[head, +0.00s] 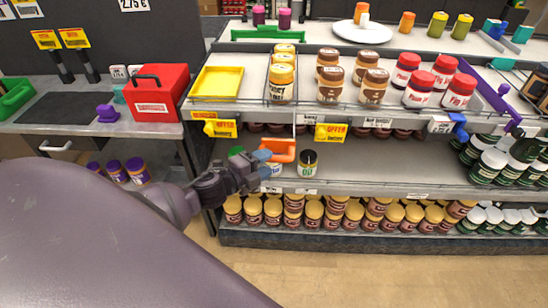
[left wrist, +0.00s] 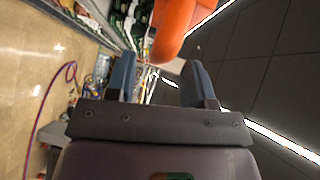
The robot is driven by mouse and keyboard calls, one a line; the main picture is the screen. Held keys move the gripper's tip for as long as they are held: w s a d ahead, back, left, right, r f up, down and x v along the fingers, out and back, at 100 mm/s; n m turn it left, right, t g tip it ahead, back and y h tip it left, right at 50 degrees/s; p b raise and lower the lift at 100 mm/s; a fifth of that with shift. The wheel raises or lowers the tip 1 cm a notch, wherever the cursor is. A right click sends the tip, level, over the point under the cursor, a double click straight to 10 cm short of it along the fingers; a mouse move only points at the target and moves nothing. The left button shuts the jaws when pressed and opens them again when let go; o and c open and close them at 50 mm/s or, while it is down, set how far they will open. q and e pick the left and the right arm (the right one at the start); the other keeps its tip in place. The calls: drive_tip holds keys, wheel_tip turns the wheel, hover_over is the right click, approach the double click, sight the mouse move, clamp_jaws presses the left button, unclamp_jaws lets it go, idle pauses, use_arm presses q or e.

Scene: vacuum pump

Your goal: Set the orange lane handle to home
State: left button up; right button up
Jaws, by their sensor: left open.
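The orange lane handle (head: 282,148) sticks out below the front edge of the upper shelf, near its left-middle. In the left wrist view the orange handle (left wrist: 172,28) is large, just beyond the fingertips and at the top of the picture. My left gripper (head: 264,165) is open, its blue fingertips at the left and lower side of the handle in the head view. In the left wrist view the fingers of the gripper (left wrist: 160,76) are spread with nothing between them. Whether a finger touches the handle I cannot tell. My right gripper is out of view.
Yellow price tags (head: 330,133) hang from the upper shelf edge. A red toolbox (head: 158,92) stands on the left counter. The middle shelf (head: 390,175) is largely bare farther right.

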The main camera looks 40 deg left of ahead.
sight(270, 161)
use_arm(q)
drive_tip(key=shift+x, duration=1.8)
clamp_jaws()
